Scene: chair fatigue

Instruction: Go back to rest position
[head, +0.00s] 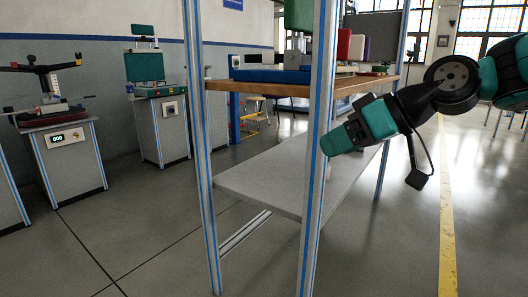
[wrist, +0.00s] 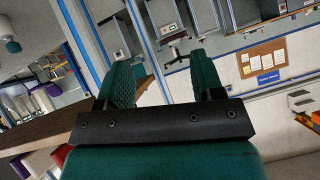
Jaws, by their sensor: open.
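My gripper (head: 342,141) is at the right of the head view, in front of the workbench frame. It points left and slightly down, close to a blue-edged post. In the wrist view my gripper (wrist: 161,82) shows two green fingers spread apart with nothing between them. A wooden shelf edge (wrist: 45,130) lies at the left of the wrist view, near the left finger.
The workbench has a wooden top (head: 270,89) and a grey lower shelf (head: 255,185). A test machine (head: 70,160) with a display and a green-seat machine (head: 146,68) stand at the left. Open floor with a yellow line (head: 447,230) lies at the right.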

